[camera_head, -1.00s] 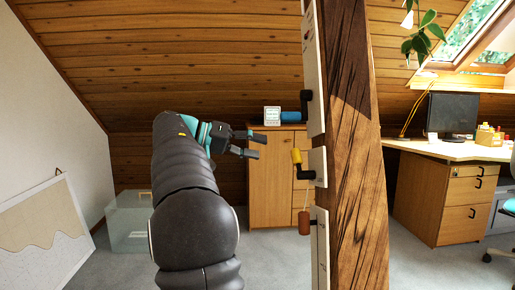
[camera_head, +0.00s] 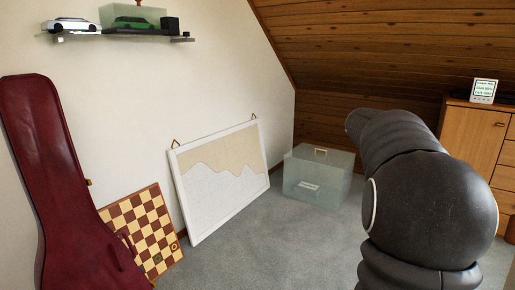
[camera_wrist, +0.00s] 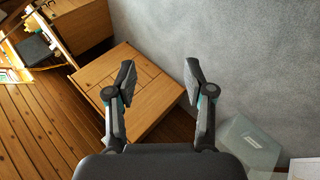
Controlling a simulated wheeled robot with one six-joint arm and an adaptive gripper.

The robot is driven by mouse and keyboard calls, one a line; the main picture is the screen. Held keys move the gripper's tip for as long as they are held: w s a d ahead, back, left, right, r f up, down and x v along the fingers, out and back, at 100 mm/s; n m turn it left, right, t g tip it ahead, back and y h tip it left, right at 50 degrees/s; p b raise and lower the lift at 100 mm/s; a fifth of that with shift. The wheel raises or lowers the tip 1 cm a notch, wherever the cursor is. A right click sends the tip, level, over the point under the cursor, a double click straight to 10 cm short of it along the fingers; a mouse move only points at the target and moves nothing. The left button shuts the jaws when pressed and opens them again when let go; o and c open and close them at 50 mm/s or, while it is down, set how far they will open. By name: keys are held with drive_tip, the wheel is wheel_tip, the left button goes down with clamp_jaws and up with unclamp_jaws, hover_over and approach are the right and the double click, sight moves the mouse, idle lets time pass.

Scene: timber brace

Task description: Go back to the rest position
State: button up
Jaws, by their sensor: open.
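My gripper (camera_wrist: 158,80) shows in the wrist view with its two dark fingers spread wide apart and nothing between them. Behind the fingers, at a distance, is a wooden cabinet (camera_wrist: 120,78); I see no contact with it. In the head view my dark arm rises at the right, and the gripper itself is hidden behind it or out of the picture.
In the head view a clear box (camera_head: 318,178) stands on the floor just left of my arm. A framed chart (camera_head: 222,180), a chessboard (camera_head: 145,230) and a red instrument case (camera_head: 65,185) lean at the left wall. A wooden cabinet (camera_head: 470,135) stands at right.

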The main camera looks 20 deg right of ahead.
drive_tip(key=s+a+f+n+t+y, duration=0.2)
drive_tip(key=a+f+t, duration=0.15)
drive_tip(key=a, duration=0.75)
drive_tip(key=s+a+f+n+t+y, duration=0.1)
drive_tip(key=a+f+n+t+y, duration=0.3)
drive_tip(key=a, duration=0.7)
drive_tip(key=s+a+f+y, duration=0.1)
drive_tip(key=s+a, duration=0.4)
drive_tip(key=a, duration=0.3)
drive_tip(key=s+a+f+t+y, duration=0.1)
drive_tip(key=s+a+f, duration=0.1)
drive_tip(key=s+a, duration=0.4)
drive_tip(key=a, duration=0.3)
drive_tip(key=shift+a+f+n, duration=0.25)
drive_tip(key=shift+a+n, duration=0.05)
drive_tip(key=shift+n, duration=0.1)
